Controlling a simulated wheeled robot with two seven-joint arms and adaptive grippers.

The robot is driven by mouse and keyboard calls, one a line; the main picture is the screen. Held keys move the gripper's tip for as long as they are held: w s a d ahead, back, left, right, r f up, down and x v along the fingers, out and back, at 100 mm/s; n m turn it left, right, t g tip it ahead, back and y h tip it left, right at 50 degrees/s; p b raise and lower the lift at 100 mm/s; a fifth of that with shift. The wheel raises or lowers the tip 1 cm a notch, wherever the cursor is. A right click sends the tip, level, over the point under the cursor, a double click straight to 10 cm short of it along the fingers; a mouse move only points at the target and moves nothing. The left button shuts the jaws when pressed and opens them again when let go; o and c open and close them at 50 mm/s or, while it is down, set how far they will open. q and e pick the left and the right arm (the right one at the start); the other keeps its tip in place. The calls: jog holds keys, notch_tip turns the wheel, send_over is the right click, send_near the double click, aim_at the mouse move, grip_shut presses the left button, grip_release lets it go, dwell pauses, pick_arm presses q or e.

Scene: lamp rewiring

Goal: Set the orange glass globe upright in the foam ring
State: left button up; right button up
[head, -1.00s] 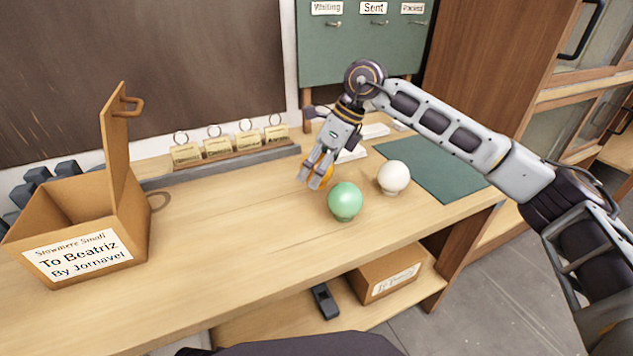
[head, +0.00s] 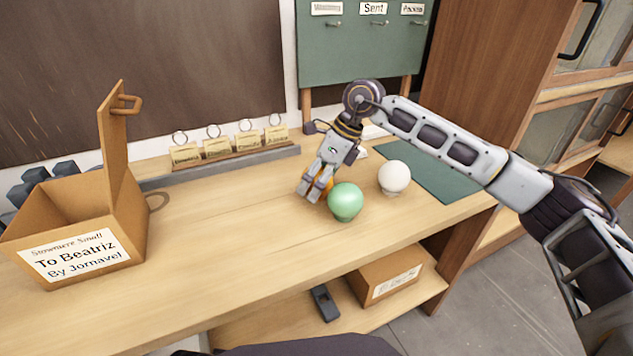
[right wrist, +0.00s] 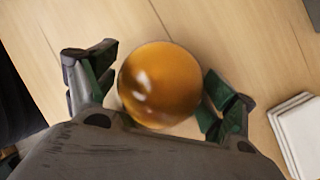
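The orange glass globe (right wrist: 160,84) lies between the two fingers of my right gripper in the right wrist view. In the head view only a sliver of the orange globe (head: 328,184) shows behind the fingers. My right gripper (head: 315,190) points down close to the tabletop, its fingers spread on either side of the globe. In the wrist view a gap shows at the left finger; contact at the right finger cannot be told. I cannot make out the foam ring or the globe's base. My left gripper is not in view.
A green globe (head: 345,201) stands just in front of my right gripper, with a white globe (head: 394,177) to its right. White flat pieces (right wrist: 300,132) lie near the gripper. An open cardboard box (head: 75,235) stands left; the table's middle is clear.

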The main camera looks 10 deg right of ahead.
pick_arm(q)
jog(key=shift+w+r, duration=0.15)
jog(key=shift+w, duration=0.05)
pick_arm(e)
jog(key=shift+r, duration=0.2)
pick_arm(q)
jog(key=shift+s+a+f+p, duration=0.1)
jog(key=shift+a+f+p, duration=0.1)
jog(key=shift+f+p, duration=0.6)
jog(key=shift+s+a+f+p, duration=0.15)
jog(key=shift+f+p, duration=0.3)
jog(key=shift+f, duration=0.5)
pick_arm(e)
jog(key=v, duration=1.2)
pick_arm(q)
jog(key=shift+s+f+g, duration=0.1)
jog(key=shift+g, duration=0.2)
pick_arm(e)
jog(key=shift+a, duration=0.1)
jog(key=shift+o, duration=0.5)
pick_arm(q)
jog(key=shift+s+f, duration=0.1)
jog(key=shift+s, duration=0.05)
